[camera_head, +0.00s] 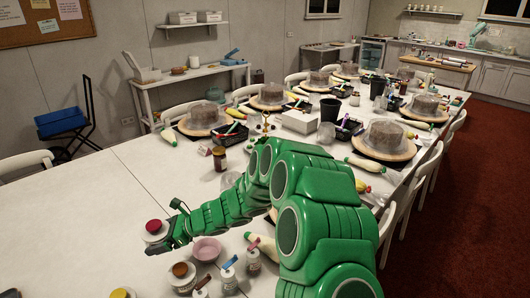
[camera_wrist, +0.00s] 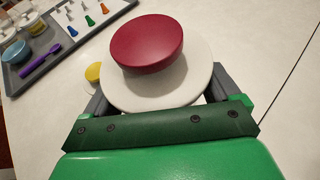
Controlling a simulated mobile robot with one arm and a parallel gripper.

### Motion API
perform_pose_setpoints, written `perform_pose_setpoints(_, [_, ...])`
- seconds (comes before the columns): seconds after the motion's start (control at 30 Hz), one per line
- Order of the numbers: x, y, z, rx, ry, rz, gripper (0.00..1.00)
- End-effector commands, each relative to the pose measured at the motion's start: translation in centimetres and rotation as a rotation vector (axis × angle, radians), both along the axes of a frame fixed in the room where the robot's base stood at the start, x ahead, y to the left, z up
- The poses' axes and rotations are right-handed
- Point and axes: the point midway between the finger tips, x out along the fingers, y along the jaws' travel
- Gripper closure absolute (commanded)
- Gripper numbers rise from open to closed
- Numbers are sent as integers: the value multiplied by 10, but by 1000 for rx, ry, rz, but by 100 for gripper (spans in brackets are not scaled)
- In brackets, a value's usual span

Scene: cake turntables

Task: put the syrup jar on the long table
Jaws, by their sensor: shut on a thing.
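A white, round jar with a red lid (camera_wrist: 150,43) sits between the jaws of my gripper (camera_wrist: 160,88) in the wrist view. My gripper is shut on it. The same red-lidded jar (camera_head: 153,227) shows at the lower left of the head view, at the end of my green arm. Its contents and lower part are hidden, and I cannot tell whether it touches the table below. The long white table (camera_head: 110,190) runs from the foreground toward the back right. A dark amber jar (camera_head: 220,160) with a light label stands on it, apart from my gripper.
A pink bowl (camera_head: 206,249), a brown-topped jar (camera_head: 181,272) and several small bottles stand near my arm. A grey tray (camera_wrist: 72,42) with tools lies beyond the jar in the wrist view. Cakes on turntables (camera_head: 204,119) line the table. Its left part is clear.

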Motion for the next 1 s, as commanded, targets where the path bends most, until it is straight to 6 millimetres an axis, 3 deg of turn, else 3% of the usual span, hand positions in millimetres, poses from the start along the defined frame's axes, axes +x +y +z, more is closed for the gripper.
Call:
perform_pose_setpoints(0.2, [58, -64, 7, 5, 5, -222, 52])
perform_pose_setpoints(0.4, [96, -128, 7, 4, 4, -413, 52])
perform_pose_setpoints(0.7, [115, -193, 3, 6, 4, -588, 52])
perform_pose_setpoints(1.0, [114, -230, -1, 3, 4, -678, 52])
